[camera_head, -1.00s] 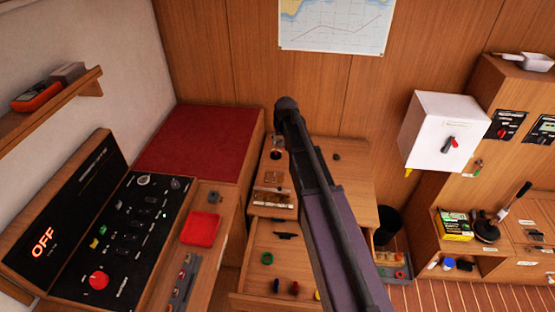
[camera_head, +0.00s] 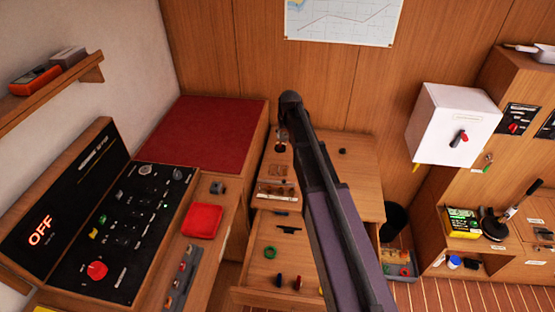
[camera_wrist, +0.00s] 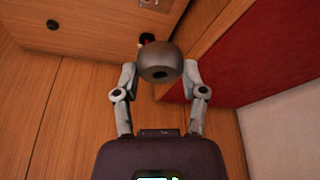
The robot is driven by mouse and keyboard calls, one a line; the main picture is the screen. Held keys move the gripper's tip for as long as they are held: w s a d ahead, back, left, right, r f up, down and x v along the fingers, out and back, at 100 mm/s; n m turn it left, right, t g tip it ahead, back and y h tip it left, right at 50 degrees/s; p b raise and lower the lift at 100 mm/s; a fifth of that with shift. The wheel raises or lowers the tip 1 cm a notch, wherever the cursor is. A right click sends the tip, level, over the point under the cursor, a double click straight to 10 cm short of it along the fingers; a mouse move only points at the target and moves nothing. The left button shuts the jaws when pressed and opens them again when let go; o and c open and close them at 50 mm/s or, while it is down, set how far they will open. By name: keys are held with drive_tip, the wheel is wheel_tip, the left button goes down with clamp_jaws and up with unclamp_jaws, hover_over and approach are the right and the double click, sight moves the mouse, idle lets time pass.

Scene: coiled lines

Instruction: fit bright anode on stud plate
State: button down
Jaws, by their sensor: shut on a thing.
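My gripper (camera_wrist: 160,70) is shut on a rounded dark grey piece (camera_wrist: 158,54) with a dark hole in its face. It looks like an anode, held between both fingertips; its finish looks dull rather than bright here. In the head view my arm crosses the middle and hides most of the gripper. On the bench top beside the arm lie small brown plates (camera_head: 277,171) and a strip with several small fittings (camera_head: 277,191). I cannot tell which of these is the stud plate. A dark round piece with a bit of red (camera_wrist: 146,39) shows behind the held piece.
An open drawer (camera_head: 262,291) below the bench holds a green ring (camera_head: 270,252) and other small parts. A red-topped box (camera_head: 203,130) stands left of the bench. A control panel (camera_head: 105,235) reading OFF is at the left. A white box (camera_head: 454,124) hangs on the right.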

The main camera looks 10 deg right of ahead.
drive_tip(key=w+b+x, duration=0.2)
drive_tip(key=b+x, duration=0.5)
drive_tip(key=x, duration=0.2)
drive_tip(key=w+r+b+x, duration=0.1)
drive_tip(key=w+b+x, duration=0.1)
drive_tip(key=b+x, duration=0.6)
drive_tip(key=w+r+b+x, duration=0.1)
drive_tip(key=w+b+x, duration=0.1)
drive_tip(key=b+x, duration=0.5)
drive_tip(key=shift+d+b+x, duration=0.15)
drive_tip(key=shift+b+x, duration=0.05)
drive_tip(key=shift+x, duration=0.6)
drive_tip(key=shift+d+b+x, duration=0.15)
drive_tip(key=shift+b+x, duration=0.05)
drive_tip(key=shift+x, duration=0.6)
drive_tip(key=shift+f, duration=0.1)
drive_tip(key=shift+f+b, duration=2.15)
drive_tip(key=shift+b, duration=0.1)
drive_tip(key=shift+f+b, duration=1.9)
drive_tip(key=shift+c, duration=0.4)
unclamp_jaws()
drive_tip(key=shift+s+r+p, duration=0.15)
drive_tip(key=shift+r+p, duration=2.9)
